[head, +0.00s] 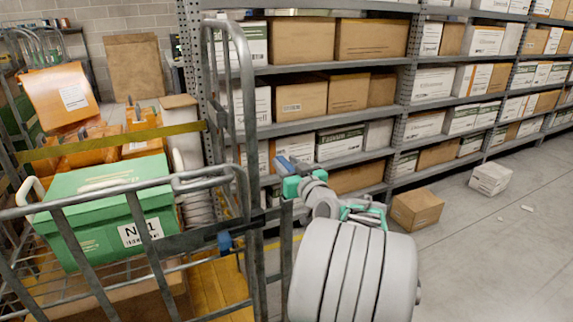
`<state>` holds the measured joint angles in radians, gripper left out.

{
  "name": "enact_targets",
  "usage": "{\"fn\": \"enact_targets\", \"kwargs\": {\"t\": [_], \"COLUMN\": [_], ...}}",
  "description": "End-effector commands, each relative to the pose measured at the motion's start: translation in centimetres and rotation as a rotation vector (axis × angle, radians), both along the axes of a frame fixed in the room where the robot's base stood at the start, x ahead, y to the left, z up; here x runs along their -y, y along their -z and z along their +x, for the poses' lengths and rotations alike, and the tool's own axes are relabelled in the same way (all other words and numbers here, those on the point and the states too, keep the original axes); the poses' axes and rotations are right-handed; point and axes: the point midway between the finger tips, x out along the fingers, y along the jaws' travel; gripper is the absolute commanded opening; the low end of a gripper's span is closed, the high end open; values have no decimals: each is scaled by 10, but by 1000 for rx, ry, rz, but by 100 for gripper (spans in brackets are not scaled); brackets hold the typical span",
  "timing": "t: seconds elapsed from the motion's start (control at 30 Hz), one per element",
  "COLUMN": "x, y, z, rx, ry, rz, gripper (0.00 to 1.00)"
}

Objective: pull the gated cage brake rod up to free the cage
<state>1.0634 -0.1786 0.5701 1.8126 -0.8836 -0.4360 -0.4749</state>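The cage (246,110) is a grey tubular metal frame on the left, with a barred gate across its near side. A small blue fitting (224,242) sits low on the gate's bar; I cannot tell whether it belongs to the brake rod. A dark upright post (286,250) stands at the cage's right edge. No brake rod can be picked out for sure. My arm reaches up from the bottom middle, right of the cage. Its far end (289,168), teal and blue, is near the cage's right upright. My gripper's fingers cannot be made out, and nothing held shows.
A green lidded box (95,215) labelled N1 and orange boxes (60,92) are at the cage. Shelving (405,95) full of cartons stands behind. A brown carton (417,209) and a white carton (490,178) lie on the floor. The floor at right is mostly clear.

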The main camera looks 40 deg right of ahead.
Motion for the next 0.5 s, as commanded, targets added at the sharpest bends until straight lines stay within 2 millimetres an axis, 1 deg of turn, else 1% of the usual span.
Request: {"fn": "enact_targets", "kwargs": {"t": [0.03,0.07,0.43,0.5], "x": [0,0,0,0], "y": [0,0,0,0], "z": [0,0,0,0], "rx": [0,0,0,0], "ry": [0,0,0,0], "rz": [0,0,0,0], "gripper": [33,30,0,0]}}
